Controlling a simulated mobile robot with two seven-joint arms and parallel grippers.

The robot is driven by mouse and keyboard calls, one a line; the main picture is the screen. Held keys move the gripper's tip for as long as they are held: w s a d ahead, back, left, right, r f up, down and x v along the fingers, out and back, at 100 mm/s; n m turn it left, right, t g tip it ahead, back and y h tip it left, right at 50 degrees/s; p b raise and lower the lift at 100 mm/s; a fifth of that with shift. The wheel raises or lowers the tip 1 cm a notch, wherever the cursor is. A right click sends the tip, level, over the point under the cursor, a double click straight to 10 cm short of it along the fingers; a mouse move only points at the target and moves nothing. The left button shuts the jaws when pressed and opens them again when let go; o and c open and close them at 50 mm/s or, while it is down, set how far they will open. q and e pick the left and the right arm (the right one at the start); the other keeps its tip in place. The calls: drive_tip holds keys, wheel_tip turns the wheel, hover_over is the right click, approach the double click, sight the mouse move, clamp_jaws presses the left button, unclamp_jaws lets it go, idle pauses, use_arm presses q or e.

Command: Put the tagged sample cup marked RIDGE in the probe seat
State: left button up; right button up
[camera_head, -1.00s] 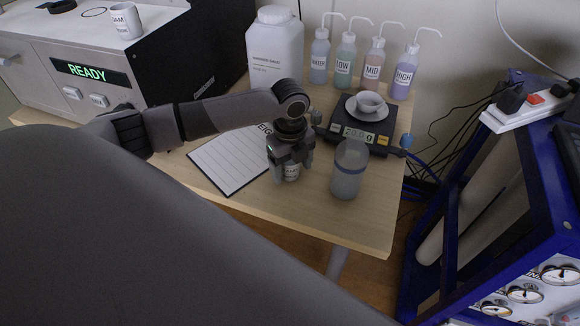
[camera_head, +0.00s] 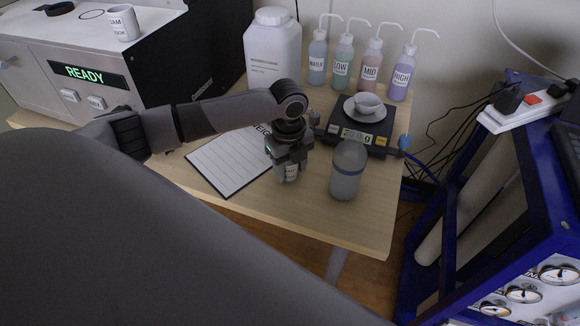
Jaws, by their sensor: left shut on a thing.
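Another white cup (camera_head: 124,22), whose tag seems to read "...OAM", stands upright on top of the analyser (camera_head: 60,52), whose screen reads READY. A dark ring outline (camera_head: 92,14) is marked on the analyser's top, with a black round part (camera_head: 60,8) behind it. I cannot tell which is the probe seat. My right gripper is not in view.
A scale (camera_head: 358,136) holding a white dish and small bowl stands right of my gripper. A big white jug (camera_head: 273,50) and several wash bottles (camera_head: 342,62) stand behind. The table's front is clear.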

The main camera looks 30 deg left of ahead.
use_arm(q)
wheel_tip(320, 180, up, 19)
drive_tip(key=p, duration=0.1)
drive_tip(key=shift+r, duration=0.2)
idle(1.1)
drive_tip(key=s+d+f+n+p, duration=0.1)
drive_tip(key=s+d+n, duration=0.2)
drive_tip(key=n, duration=0.8)
drive_tip(key=s+d+f+n+p, duration=0.1)
drive_tip(key=d+n, duration=0.3)
drive_tip(key=n, duration=0.7)
drive_tip(key=shift+s+d+f+n+y+p, duration=0.3)
drive_tip(key=shift+s+n+p, duration=0.1)
drive_tip(key=shift+s, duration=0.5)
